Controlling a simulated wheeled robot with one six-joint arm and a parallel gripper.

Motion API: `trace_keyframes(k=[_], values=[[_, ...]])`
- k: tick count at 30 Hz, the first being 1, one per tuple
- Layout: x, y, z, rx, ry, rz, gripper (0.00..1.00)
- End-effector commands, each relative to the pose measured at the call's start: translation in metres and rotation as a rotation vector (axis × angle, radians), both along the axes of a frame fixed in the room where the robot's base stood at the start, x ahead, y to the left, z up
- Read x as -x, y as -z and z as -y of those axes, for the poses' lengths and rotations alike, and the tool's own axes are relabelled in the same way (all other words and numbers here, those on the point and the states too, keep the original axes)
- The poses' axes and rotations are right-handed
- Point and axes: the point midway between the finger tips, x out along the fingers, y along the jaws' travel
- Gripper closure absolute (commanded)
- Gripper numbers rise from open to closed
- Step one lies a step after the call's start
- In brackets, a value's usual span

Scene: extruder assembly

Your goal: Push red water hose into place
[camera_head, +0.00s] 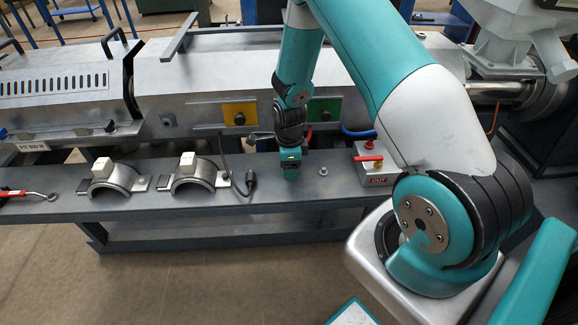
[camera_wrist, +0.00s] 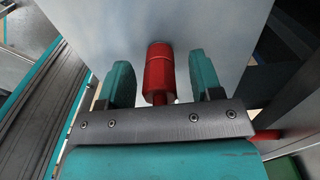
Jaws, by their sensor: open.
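The red water hose end (camera_wrist: 158,72) shows in the wrist view as a red cylinder against a grey metal surface, with a thinner red part below it. My gripper (camera_wrist: 159,75) is open, with one teal finger on each side of the red cylinder and a gap on both sides. In the head view my gripper (camera_head: 290,168) is low at the machine's front, above the grey ledge. The hose is mostly hidden there behind my arm. I cannot tell whether the red cylinder is fully seated against the metal.
Two half-round metal clamps (camera_head: 112,178) (camera_head: 195,172) stand on the grey ledge (camera_head: 60,205). A dark cable with a plug (camera_head: 250,181) lies left of my gripper. A box with a red handle (camera_head: 371,160) stands to the right. A red-handled tool (camera_head: 14,193) lies at far left.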

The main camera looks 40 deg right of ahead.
Motion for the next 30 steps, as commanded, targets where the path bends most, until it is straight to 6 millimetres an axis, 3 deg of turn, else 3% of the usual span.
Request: trace_keyframes(k=[9, 16, 25, 30], values=[[0.0, 0.007, 0.0, 0.001, 0.0, 0.001, 0.43], [0.0, 0.006, 0.0, 0.001, 0.0, 0.001, 0.95], [0.0, 0.005, 0.0, 0.0, 0.0, 0.001, 0.95], [-0.001, -0.007, 0.0, 0.001, 0.0, 0.003, 0.95]])
